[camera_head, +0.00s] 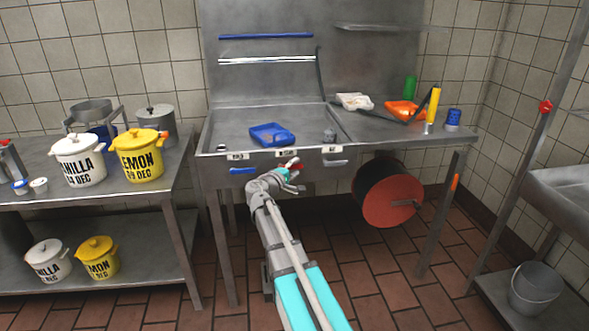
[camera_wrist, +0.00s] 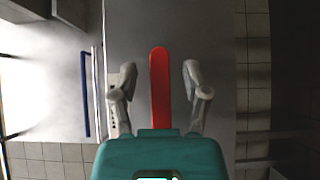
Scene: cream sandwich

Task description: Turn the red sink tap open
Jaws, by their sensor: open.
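The red tap lever (camera_wrist: 159,85) stands between the two fingers of my gripper (camera_wrist: 157,76) in the wrist view. Gaps show on both sides, so the fingers are apart from it. The lever's lower end is hidden behind the teal gripper body. In the head view, my gripper (camera_head: 291,177) is at the front of the steel sink table (camera_head: 263,160), at the middle of three handles. A small part of the red lever (camera_head: 291,163) shows there; the rest is hidden by my gripper.
A blue handle (camera_head: 243,171) is left of my gripper and a grey handle (camera_head: 335,163) is right. A blue tray (camera_head: 272,134) lies above in the sink. A red-faced drum (camera_head: 393,194) hangs below right. Pot shelves (camera_head: 120,222) stand left.

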